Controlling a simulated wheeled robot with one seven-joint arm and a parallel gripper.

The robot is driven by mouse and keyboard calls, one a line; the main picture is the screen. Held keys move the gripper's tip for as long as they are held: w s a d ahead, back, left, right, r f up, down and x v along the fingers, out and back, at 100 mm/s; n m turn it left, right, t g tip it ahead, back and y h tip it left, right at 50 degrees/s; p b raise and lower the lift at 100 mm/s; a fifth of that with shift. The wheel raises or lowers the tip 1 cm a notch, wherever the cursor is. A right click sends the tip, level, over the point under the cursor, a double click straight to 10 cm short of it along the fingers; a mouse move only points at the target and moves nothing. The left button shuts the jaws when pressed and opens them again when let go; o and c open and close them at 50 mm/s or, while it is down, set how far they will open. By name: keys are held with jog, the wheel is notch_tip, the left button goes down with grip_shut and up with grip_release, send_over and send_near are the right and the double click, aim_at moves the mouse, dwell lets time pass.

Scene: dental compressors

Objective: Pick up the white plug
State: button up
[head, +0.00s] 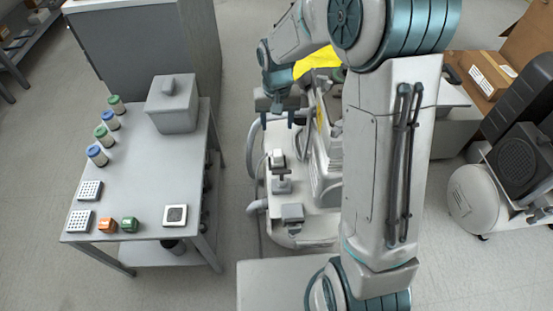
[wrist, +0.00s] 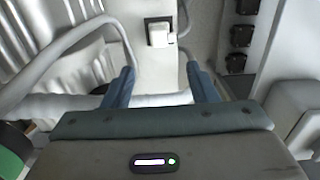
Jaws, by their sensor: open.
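In the head view the white plug (head: 277,155) stands on a post-like mount on the white compressor base, below my gripper in the picture. My gripper (wrist: 162,82) is open and empty, with its two blue fingers spread apart and pointing toward the plug. In the head view my gripper (head: 279,120) shows above the compressor base with its fingers down. The plug lies apart from the fingers.
Grey hoses (wrist: 70,58) curve around the mount. Dark sockets (wrist: 241,36) line a panel at right. A grey table (head: 150,190) at left holds bottles, a lidded box (head: 173,105) and small blocks. A second grey mount (head: 292,214) stands nearer on the base.

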aim_at(277, 152)
notch_tip(277, 152, down, 10)
jog(key=b, duration=0.3)
jog(key=shift+w+r, duration=0.15)
jog(key=shift+r, duration=0.1)
jog(key=shift+f+b, duration=1.75)
jog(key=shift+f, duration=0.9)
jog(key=c, duration=1.1)
jog(key=shift+r, duration=0.1)
